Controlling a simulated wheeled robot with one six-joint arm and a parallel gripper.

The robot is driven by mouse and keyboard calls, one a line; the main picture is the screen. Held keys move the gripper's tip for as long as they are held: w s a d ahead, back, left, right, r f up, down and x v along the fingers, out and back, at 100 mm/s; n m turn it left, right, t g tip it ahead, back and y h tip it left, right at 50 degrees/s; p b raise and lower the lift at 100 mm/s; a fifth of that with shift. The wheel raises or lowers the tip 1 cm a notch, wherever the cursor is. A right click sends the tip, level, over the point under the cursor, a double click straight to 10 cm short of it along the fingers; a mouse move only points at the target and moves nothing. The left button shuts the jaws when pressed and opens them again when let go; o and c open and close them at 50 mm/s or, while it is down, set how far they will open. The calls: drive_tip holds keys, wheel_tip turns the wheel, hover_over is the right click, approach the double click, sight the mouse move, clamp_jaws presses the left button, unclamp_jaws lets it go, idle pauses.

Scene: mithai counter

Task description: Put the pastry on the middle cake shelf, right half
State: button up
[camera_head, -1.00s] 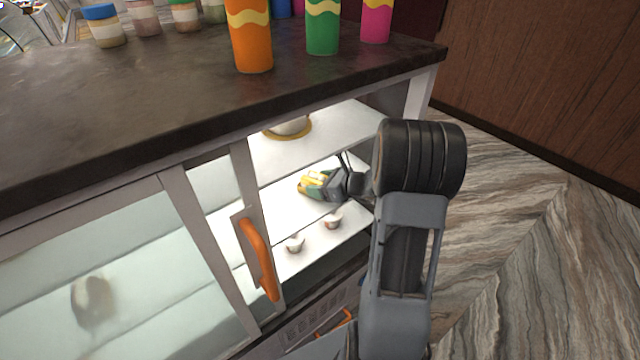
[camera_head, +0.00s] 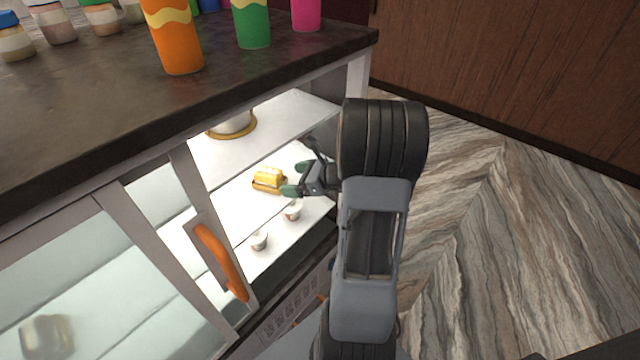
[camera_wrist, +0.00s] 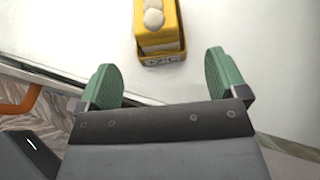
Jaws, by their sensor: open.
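The pastry (camera_head: 268,177) is a yellow block with pale balls on top, in a small gold tray. It rests on the middle shelf (camera_head: 235,210) inside the open right part of the case. In the wrist view the pastry (camera_wrist: 156,22) lies just beyond the fingertips, apart from them. My gripper (camera_head: 293,178) has green finger pads and is to the right of the pastry in the head view. It is open and empty; in the wrist view the fingers (camera_wrist: 162,78) are wide apart with bare white shelf between them.
A white cake on a gold-rimmed board (camera_head: 238,130) stands on the shelf above. Two small cups (camera_head: 292,211) (camera_head: 259,240) sit in front of and below the pastry. The sliding door's orange handle (camera_head: 222,262) is to the left. Bottles (camera_head: 172,40) stand on the dark counter.

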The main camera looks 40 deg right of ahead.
drive_tip(key=s+d, duration=0.4)
drive_tip(key=s, duration=0.2)
drive_tip(key=s+a+r+n+g+h, duration=0.2)
drive_tip(key=a+n, duration=0.4)
drive_tip(key=n, duration=0.3)
drive_tip(key=s+a+r+n+g+h, duration=0.2)
drive_tip(key=s+a+n+g, duration=0.1)
drive_tip(key=a+n, duration=0.4)
drive_tip(key=s+a+r+n+g+h, duration=0.2)
drive_tip(key=a+n, duration=0.4)
drive_tip(key=n, duration=0.7)
drive_tip(key=shift+s+a+g+h, duration=0.15)
drive_tip(key=shift+s+g+h, duration=0.45)
drive_tip(key=shift+s, duration=0.3)
drive_tip(key=shift+r+p, duration=0.2)
drive_tip(key=shift+p, duration=0.1)
